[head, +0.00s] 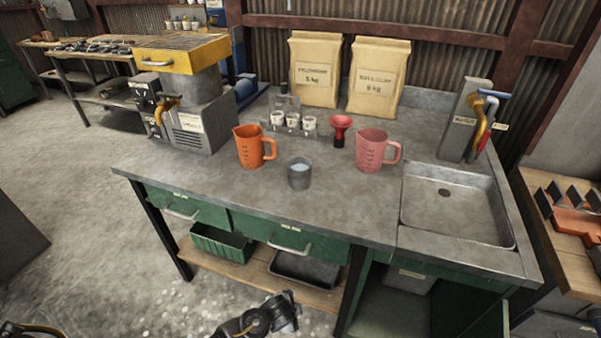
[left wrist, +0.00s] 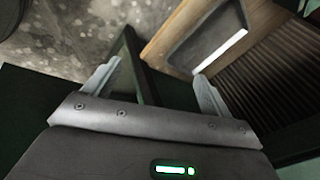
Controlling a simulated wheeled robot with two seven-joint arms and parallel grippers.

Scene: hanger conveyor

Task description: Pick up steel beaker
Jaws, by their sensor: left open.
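The steel beaker (head: 299,181) is a small grey metal cup standing upright near the middle of the grey workbench top (head: 230,192). Something pale blue shows inside it. My left gripper shows in the left wrist view (left wrist: 156,70) with its two fingers wide apart and nothing between them. It is low, away from the beaker, facing a dark bench leg, the floor and a wooden shelf. The beaker is not in that view. Dark arm parts of mine show at the bottom of the head view, without clear fingers. My right gripper cannot be made out.
An orange jug (head: 249,148) stands left of the beaker and a pink jug (head: 371,152) to its right. A red funnel-like piece (head: 341,127) and a rack of small cups (head: 293,123) stand behind. A sink (head: 455,212) is at right. Bench in front of the beaker is clear.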

